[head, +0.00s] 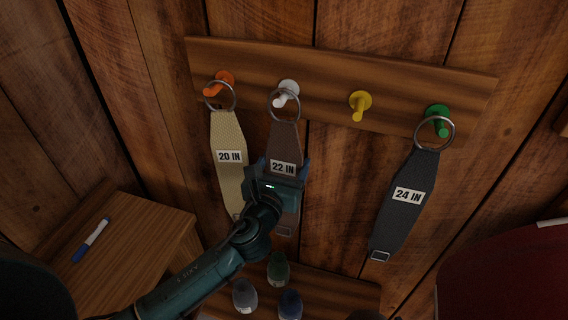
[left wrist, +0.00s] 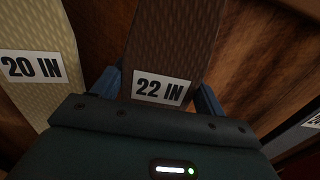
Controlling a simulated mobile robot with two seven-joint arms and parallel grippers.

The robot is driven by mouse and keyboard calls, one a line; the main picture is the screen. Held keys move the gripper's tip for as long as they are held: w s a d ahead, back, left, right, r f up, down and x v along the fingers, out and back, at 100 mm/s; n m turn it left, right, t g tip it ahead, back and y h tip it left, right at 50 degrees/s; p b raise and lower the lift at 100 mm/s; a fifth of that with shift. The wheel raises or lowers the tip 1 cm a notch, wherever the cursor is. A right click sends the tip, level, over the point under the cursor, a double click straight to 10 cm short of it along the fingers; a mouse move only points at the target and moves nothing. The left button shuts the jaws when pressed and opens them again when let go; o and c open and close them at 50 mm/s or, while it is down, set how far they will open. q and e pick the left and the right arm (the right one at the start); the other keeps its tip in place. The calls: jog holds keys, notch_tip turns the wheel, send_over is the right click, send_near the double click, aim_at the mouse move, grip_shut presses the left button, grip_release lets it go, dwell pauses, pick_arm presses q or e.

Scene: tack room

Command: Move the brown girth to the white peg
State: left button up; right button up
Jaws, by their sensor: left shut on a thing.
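The brown girth (head: 285,138), labelled 22 IN, hangs straight down at the white peg (head: 287,90). Its metal ring appears to be around that peg in the head view. My left gripper (head: 282,170) is shut on the brown girth at its label, with one finger on each side of the strap. In the left wrist view the brown girth (left wrist: 172,45) runs up between the blue fingers (left wrist: 158,88). The lower part of the girth is partly hidden by my gripper. My right gripper is not in view.
A cream 20 IN girth (head: 228,135) hangs on the orange peg (head: 222,80), close to the left. The yellow peg (head: 359,105) is bare. A dark 24 IN girth (head: 407,190) hangs on the green peg (head: 438,118). A wooden table (head: 130,240) with a marker stands at left.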

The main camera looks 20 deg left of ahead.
pick_arm(q)
jog(key=shift+r, duration=0.1)
jog(key=o, duration=1.3)
jog(key=shift+s+a+b, duration=0.2)
jog(key=shift+s+b, duration=0.45)
jog(key=shift+s, duration=5.95)
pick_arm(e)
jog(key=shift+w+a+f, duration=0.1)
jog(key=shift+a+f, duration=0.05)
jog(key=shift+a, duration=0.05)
